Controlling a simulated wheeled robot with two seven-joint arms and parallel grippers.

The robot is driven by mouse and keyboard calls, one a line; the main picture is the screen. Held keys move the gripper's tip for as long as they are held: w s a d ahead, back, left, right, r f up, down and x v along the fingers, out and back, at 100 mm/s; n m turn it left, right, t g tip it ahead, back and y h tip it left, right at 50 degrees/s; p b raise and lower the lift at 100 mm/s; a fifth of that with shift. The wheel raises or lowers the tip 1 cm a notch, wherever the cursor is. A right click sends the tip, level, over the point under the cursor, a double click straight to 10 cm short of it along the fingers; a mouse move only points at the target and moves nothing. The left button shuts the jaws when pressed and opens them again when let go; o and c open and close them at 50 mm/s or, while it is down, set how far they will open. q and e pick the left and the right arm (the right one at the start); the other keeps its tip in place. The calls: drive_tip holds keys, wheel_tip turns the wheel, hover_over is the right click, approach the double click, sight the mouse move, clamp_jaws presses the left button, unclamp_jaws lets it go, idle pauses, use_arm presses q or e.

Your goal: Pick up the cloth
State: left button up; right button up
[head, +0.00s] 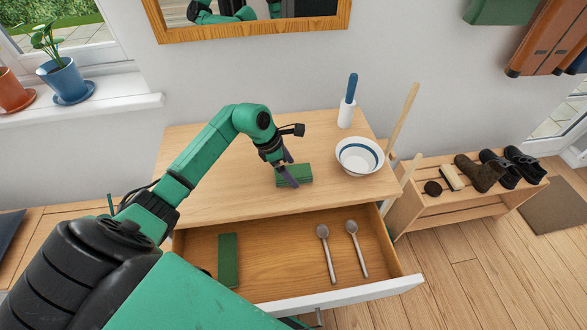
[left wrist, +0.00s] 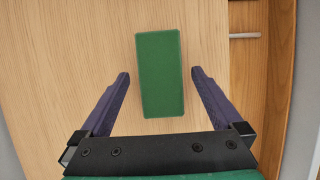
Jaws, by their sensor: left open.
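A folded green cloth (head: 297,172) lies flat on the top of the wooden drawer cabinet (head: 215,165). In the left wrist view the cloth (left wrist: 160,85) is a plain green rectangle. My left gripper (head: 289,178) is above the cloth, pointing down. Its purple fingers are open, one on each side of the cloth (left wrist: 160,60) with gaps between, not touching it in that view. A second flat green piece (head: 228,260) lies in the open drawer; I cannot tell if it is also a cloth. My right gripper is not in view.
A white bowl with a blue band (head: 360,156) and a blue-handled roller (head: 348,102) stand right of the cloth. The open drawer (head: 290,240) holds two spoons (head: 328,252). A shoe rack (head: 470,205) stands right; a mirror (head: 250,30) hangs behind.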

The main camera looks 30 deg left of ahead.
use_arm(q)
drive_tip(key=shift+d+f, duration=0.1)
drive_tip(key=shift+f, duration=0.25)
drive_tip(key=c, duration=1.4)
drive_tip(key=shift+r, duration=0.1)
